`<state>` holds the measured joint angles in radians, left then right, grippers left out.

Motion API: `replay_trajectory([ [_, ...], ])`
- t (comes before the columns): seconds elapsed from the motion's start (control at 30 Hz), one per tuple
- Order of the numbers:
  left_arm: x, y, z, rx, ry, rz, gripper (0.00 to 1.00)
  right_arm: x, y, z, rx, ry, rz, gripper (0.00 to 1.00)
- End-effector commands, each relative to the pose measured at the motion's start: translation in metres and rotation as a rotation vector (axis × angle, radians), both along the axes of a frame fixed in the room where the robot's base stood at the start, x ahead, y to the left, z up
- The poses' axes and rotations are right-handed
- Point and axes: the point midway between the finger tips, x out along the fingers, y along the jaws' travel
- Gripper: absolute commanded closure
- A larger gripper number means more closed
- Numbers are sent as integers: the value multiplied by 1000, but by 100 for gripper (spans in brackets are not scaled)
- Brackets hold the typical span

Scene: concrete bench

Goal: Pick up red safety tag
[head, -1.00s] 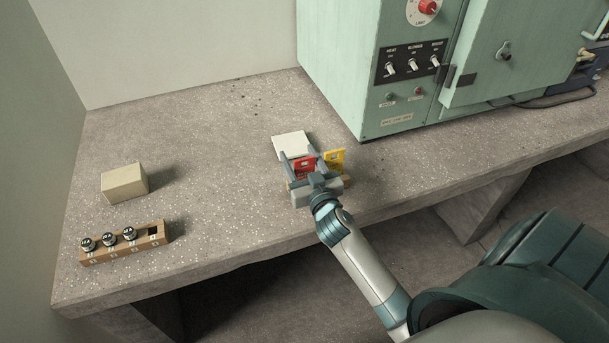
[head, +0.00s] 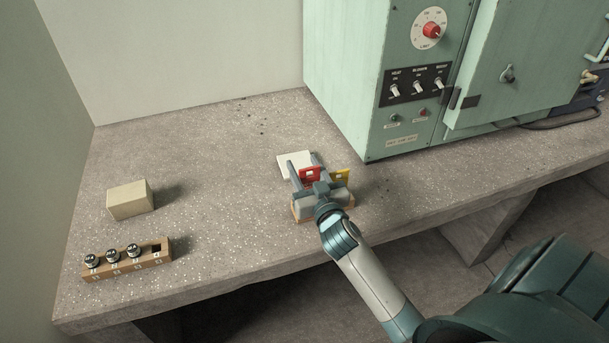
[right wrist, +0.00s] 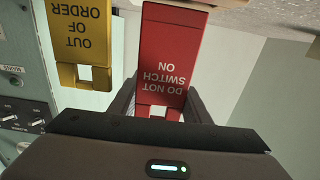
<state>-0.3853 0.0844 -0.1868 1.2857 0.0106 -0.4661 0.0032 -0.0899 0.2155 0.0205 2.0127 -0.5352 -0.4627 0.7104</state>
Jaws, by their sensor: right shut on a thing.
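The red safety tag (head: 312,174) stands upright between the fingers of my right gripper (head: 304,164) near the bench's front edge. In the right wrist view the red tag (right wrist: 165,55) reads "DO NOT SWITCH ON", upside down, and the gripper (right wrist: 163,100) is shut on it. A yellow tag (head: 341,175) stands just right of it, and in the wrist view this yellow tag (right wrist: 80,35) reads "OUT OF ORDER". A wooden base (head: 297,214) shows partly below the gripper, which hides most of it. My left gripper is not in view.
A flat white piece (head: 292,160) lies just behind the tags. A green cabinet (head: 400,120) with knobs stands at the back right. A beige block (head: 130,201) and a wooden rack (head: 128,261) with black-topped pieces are at left. The bench between is clear.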

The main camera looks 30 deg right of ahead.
Motion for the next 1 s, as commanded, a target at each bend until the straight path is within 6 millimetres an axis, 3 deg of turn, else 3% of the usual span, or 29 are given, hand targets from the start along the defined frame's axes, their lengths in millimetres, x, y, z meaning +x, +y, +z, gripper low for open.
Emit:
replay_trajectory([
  [0.4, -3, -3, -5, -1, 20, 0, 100, 18, -73, 50, -4, -1, 0, 79],
  [0.6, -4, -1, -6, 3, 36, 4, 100, 25, -100, 65, -2, 0, 1, 79],
  [1.0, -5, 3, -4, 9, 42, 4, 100, 28, -113, 74, -1, 0, 0, 79],
])
